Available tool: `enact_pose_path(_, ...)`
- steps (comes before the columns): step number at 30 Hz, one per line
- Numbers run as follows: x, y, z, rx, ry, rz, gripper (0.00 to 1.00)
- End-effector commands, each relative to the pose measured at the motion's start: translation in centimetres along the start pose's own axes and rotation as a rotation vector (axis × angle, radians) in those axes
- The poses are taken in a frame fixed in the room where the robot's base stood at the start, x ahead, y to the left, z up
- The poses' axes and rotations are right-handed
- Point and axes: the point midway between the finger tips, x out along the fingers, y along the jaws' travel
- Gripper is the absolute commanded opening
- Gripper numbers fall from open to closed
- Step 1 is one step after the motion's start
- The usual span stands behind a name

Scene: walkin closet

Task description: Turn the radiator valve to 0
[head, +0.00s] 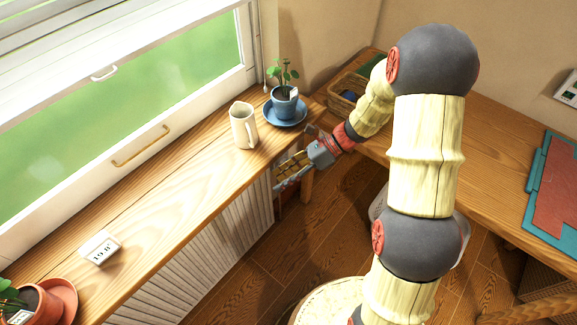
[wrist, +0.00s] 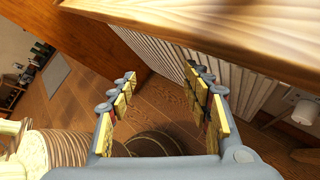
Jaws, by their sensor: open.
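The white radiator (head: 215,250) stands under the wooden window sill, its ribbed front showing; in the wrist view its ribbed panel (wrist: 160,57) runs behind my right finger. A white, rounded knob that looks like the radiator valve (wrist: 304,110) is at the right edge of the wrist view, outside my fingers. Its markings cannot be read, and I cannot make it out in the head view. My gripper (head: 281,174) is beside the sill's front edge near the radiator's right end. In the wrist view my gripper (wrist: 160,80) is open and empty, apart from the knob.
The sill (head: 170,190) overhangs the radiator and bears a cream mug (head: 243,127), a plant on a blue saucer (head: 285,114), a small display (head: 99,247) and a terracotta-potted plant (head: 38,304). A wooden desk (head: 490,150) stands right. Floor (head: 250,285) is open before the radiator.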

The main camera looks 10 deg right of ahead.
Motion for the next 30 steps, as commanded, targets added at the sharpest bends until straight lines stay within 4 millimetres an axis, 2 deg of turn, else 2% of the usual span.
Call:
enact_pose_path(1, 0.8, -1.4, -1.1, 0.091, -0.043, 0.007, 0.49)
enact_pose_path(8, 3.9, -7.7, -5.8, 0.532, -0.267, 0.032, 0.49)
enact_pose_path(14, 5.8, -14.4, -10.2, 1.046, -0.535, 0.090, 0.49)
enact_pose_path(18, 5.3, -19.8, -12.8, 1.475, -0.789, 0.206, 0.49)
enact_pose_path(21, 4.6, -22.7, -14.5, 1.703, -0.942, 0.312, 0.49)
enact_pose_path(25, 3.5, -25.2, -16.4, 1.893, -1.090, 0.441, 0.49)
enact_pose_path(30, 2.9, -26.7, -17.6, 1.998, -1.178, 0.536, 0.49)
